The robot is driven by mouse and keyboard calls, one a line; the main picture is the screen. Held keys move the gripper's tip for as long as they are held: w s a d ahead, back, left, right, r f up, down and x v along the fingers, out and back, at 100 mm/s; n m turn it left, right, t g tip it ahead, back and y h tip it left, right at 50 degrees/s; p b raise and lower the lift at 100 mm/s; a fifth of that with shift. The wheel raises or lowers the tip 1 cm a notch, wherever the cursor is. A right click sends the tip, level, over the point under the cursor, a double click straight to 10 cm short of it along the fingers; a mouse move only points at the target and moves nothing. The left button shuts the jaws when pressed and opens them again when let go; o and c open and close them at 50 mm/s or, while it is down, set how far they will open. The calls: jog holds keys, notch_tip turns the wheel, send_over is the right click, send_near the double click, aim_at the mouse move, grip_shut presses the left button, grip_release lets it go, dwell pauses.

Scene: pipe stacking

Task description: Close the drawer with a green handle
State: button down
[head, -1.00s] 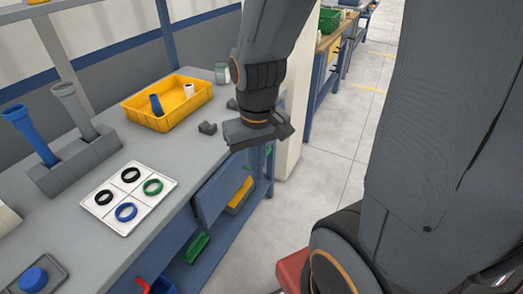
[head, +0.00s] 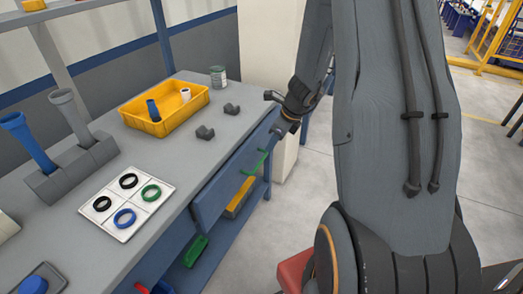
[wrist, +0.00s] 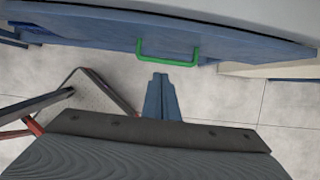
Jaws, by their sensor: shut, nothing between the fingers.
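The drawer with the green handle is a blue front (head: 222,190) under the workbench top. Its left end appears to stand out from the bench edge; how far is hard to tell. Its green handle (head: 256,163) faces outward, and in the wrist view the handle (wrist: 168,62) sits near the top centre. My gripper (wrist: 160,77) is shut and empty, its blue-grey fingers just below the handle in that picture, with a small gap between them. In the head view my gripper (head: 278,125) is by the far right end of the drawer front.
The workbench (head: 160,158) carries a yellow bin (head: 152,128), a white tray of rings (head: 112,218), grey blocks and a pipe holder (head: 75,168). A lower shelf holds a green bin (head: 195,250). A white pillar (head: 285,160) stands behind. Open floor lies to the right.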

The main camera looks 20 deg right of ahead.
aim_at(259, 166)
jog(key=x, duration=0.9)
jog(key=shift+a+f, duration=0.1)
jog(key=shift+f, duration=0.1)
jog(key=w+a, duration=0.1)
jog(key=w+a+p, duration=0.1)
jog(key=w, duration=0.1)
jog(key=shift+w+a+r, duration=0.1)
jog(key=shift+a, duration=0.1)
